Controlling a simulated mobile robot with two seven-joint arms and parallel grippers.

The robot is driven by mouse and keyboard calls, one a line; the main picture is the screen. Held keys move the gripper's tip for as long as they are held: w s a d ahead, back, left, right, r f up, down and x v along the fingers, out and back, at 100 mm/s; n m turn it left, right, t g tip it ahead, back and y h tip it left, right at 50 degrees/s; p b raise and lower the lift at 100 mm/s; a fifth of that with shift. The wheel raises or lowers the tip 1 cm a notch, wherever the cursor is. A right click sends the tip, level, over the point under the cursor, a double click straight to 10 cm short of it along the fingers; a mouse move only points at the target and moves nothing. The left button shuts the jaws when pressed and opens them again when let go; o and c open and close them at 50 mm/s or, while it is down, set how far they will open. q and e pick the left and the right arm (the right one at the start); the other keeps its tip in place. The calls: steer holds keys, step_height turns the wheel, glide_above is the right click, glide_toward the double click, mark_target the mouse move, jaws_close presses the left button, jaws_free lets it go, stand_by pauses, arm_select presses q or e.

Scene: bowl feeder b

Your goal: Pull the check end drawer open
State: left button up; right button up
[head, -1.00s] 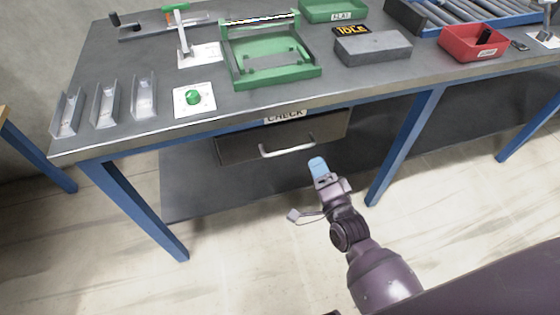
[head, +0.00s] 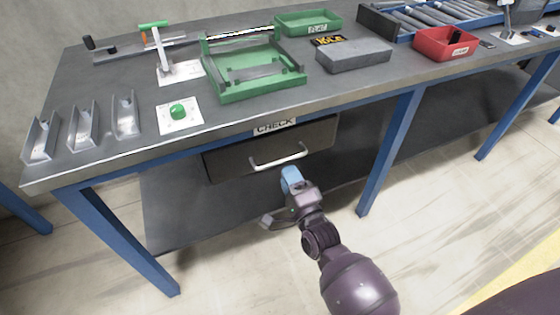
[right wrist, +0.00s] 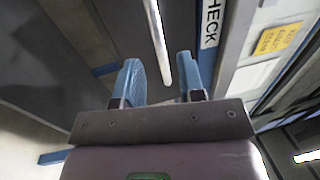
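The check drawer (head: 225,163) is a dark front under the bench top, below a white CHECK label (head: 275,126). It looks shut. A pale bar handle (head: 278,160) stands out from its front. My right gripper (head: 280,196) is just below and in front of the handle. In the right wrist view, the two blue fingertips (right wrist: 158,82) are apart with nothing between them. The handle bar (right wrist: 158,45) lies ahead of the gap, and the label (right wrist: 210,25) is to the right. I cannot tell whether the handle touches a finger. My left gripper is not in view.
The bench top (head: 140,150) overhangs the drawer. Blue legs (head: 388,155) stand on both sides, with a dark lower shelf (head: 190,215) below. A green fixture (head: 250,92), grey block (head: 353,57) and red bin (head: 445,45) sit on top. The floor in front is clear.

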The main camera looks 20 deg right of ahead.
mark_target(281, 160)
steer(key=shift+w+a+r+b, duration=0.1)
steer(key=shift+w+r+b, duration=0.15)
steer(key=shift+w, duration=1.1)
steer(key=shift+w+r+b, duration=0.1)
steer(key=shift+w+r, duration=0.15)
steer(key=shift+w, duration=1.05)
steer(key=shift+c, duration=0.3)
jaws_close()
